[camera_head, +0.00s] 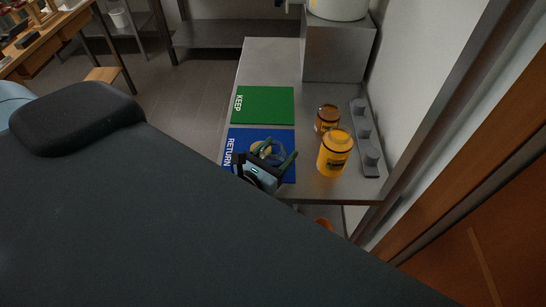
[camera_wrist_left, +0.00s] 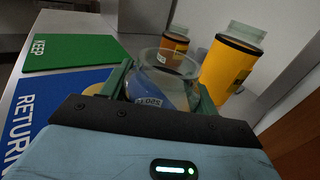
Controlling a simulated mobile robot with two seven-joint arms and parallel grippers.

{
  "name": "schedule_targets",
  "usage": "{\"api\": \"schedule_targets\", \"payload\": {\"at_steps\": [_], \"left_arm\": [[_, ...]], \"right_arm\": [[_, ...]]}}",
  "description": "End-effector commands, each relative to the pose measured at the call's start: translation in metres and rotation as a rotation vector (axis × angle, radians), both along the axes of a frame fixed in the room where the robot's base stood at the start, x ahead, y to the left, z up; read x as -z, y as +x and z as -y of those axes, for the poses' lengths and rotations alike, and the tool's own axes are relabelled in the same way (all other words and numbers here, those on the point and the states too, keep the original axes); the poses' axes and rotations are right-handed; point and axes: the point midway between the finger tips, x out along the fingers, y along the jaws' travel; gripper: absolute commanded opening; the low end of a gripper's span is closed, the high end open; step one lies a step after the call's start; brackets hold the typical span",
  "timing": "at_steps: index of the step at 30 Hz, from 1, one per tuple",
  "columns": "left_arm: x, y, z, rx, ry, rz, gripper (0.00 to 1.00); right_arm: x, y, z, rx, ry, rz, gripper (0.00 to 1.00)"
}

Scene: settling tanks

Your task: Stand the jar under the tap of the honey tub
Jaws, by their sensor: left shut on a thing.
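My left gripper (camera_head: 276,154) has its green fingers shut on a clear, empty-looking glass jar (camera_wrist_left: 163,86) with a "500" marking. The fingers grip it from both sides, and its round open rim faces up in the left wrist view. In the head view the jar (camera_head: 273,150) is over the blue RETURN mat (camera_head: 235,141); I cannot tell whether it touches the mat. A white tub (camera_head: 338,8), probably the honey tub, stands on a metal block at the top, cut off by the frame. A small part at the top edge may be its tap. My right gripper is not in view.
Two amber jars (camera_head: 327,119) (camera_head: 334,155) stand right of the mats, beside a grey knobbed rack (camera_head: 369,157). A green KEEP mat (camera_head: 265,104) lies bare. The metal block (camera_head: 338,52) stands at the far end. Bare counter (camera_head: 270,62) lies left of it. A wall bounds the right.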

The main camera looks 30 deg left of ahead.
Motion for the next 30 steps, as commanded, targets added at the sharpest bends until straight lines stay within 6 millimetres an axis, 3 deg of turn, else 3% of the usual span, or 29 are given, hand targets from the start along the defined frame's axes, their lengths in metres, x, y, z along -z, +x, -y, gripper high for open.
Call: {"api": "schedule_targets", "payload": {"at_steps": [10, 18, 21, 30], "left_arm": [[-0.007, 0.000, 0.000, 0.000, 0.000, 0.004, 0.29], [-0.041, 0.001, 0.000, 0.000, 0.000, 0.010, 0.29], [-0.034, -0.010, -0.020, -0.001, 0.006, -0.006, 0.29], [-0.039, -0.041, -0.080, 0.001, 0.006, -0.010, 0.29]], "right_arm": [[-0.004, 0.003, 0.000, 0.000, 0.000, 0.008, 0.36], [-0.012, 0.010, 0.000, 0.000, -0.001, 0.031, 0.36], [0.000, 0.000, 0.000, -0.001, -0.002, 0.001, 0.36], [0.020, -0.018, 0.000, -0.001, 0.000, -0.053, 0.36]]}}
